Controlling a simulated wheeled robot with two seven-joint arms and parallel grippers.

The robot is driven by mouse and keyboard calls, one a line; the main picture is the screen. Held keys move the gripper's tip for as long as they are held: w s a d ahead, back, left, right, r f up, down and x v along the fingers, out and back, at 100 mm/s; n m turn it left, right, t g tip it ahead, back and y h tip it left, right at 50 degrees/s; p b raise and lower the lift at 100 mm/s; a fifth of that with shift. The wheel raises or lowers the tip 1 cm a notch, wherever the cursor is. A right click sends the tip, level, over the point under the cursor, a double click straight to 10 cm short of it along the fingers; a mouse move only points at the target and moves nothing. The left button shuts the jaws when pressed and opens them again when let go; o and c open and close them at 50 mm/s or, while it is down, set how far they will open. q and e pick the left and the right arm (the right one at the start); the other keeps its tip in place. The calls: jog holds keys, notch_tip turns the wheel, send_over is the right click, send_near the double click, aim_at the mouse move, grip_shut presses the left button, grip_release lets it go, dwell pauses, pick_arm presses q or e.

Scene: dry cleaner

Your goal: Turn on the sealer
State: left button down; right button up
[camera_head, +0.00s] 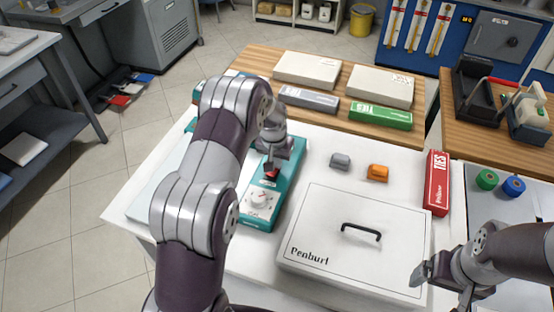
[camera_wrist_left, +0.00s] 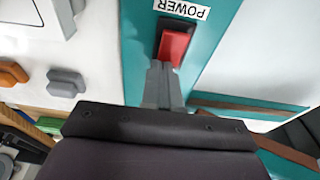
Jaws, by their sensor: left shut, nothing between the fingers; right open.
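The teal sealer (camera_head: 263,213) lies on the white table, with a round white dial (camera_head: 259,200) at its near end. Its red power switch (camera_wrist_left: 175,42) sits in a dark recess below a white POWER label (camera_wrist_left: 182,9) in the left wrist view. My left gripper (camera_wrist_left: 163,66) is shut and empty, with its fingertips at the edge of the red switch; I cannot tell whether they touch it. In the head view this gripper (camera_head: 271,168) is over the sealer and partly hides it. My right gripper (camera_head: 418,278) is open and empty beside the white box.
A white lidded box (camera_head: 325,255) with a black handle (camera_head: 361,232) stands right of the sealer. A grey block (camera_head: 340,161), an orange block (camera_head: 377,172) and a red TIES box (camera_head: 436,184) lie behind it. A wooden board (camera_head: 332,109) with several boxes is at the back.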

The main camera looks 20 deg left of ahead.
pick_arm(q)
jog(key=shift+s+r+p, duration=0.2)
jog(key=shift+s+p, duration=0.2)
jog(key=shift+s, duration=0.4)
jog(key=r+p, duration=0.2)
jog(key=r, duration=0.1)
jog(key=w+r+p, duration=0.1)
jog(key=r, duration=0.1)
jog(key=shift+r+p, duration=0.1)
jog(key=shift+p, duration=0.25)
notch_tip(320, 180, up, 9)
jog(key=w+b, duration=0.1)
jog(key=b, duration=0.1)
jog(key=shift+w+f, duration=0.2)
jog(key=shift+w, duration=0.15)
